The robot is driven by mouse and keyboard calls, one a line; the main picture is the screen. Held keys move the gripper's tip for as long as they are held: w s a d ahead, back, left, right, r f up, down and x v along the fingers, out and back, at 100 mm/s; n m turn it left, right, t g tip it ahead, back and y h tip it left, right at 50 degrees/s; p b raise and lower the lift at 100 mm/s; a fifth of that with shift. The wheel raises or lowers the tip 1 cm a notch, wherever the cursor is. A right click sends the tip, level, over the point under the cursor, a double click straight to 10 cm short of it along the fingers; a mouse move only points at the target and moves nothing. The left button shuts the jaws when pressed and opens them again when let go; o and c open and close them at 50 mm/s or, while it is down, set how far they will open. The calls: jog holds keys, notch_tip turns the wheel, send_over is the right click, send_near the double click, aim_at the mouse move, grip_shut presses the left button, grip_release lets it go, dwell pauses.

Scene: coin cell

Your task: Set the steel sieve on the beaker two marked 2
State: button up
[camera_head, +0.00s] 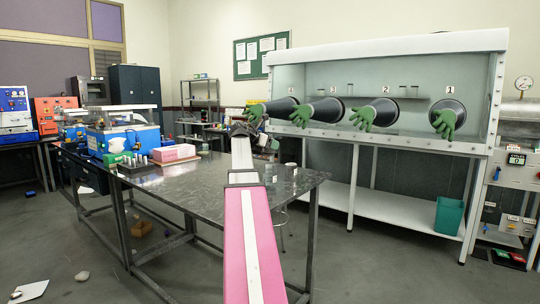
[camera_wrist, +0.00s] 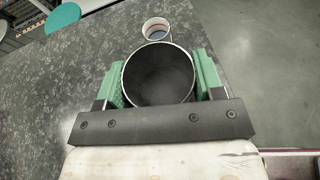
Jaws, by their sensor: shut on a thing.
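My gripper (camera_wrist: 160,70) is shut on a round, open-topped vessel with a thin metal rim, which looks like the steel sieve (camera_wrist: 158,98). Its dark inside faces the wrist camera, and the green fingers press on its two sides. Just beyond it in the wrist view is a smaller pale cylinder (camera_wrist: 156,28) on the speckled table; I cannot read a mark on it. In the head view, small clear vessels (camera_head: 271,173) stand near the table's right side, partly beside my arm. No number 2 is legible on them, so I cannot tell which is beaker two.
The dark table (camera_head: 205,190) has free room left of my arm. A pink box (camera_head: 174,153) and a tray of small cylinders (camera_head: 133,166) lie at its left. A teal round thing (camera_wrist: 63,16) is at the wrist view's upper left. The glovebox (camera_head: 385,90) stands behind.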

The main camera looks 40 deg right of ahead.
aim_at(270, 153)
jog(key=shift+s+d+f, duration=0.1)
jog(key=shift+s+f, duration=0.05)
jog(key=shift+f, duration=1.95)
jog(key=shift+f, duration=0.35)
jog(key=o, duration=0.9)
jog(key=shift+o, duration=0.2)
jog(key=shift+r, duration=0.4)
jog(key=w+v, duration=0.1)
jog(key=v, duration=1.1)
jog(key=shift+s, duration=0.45)
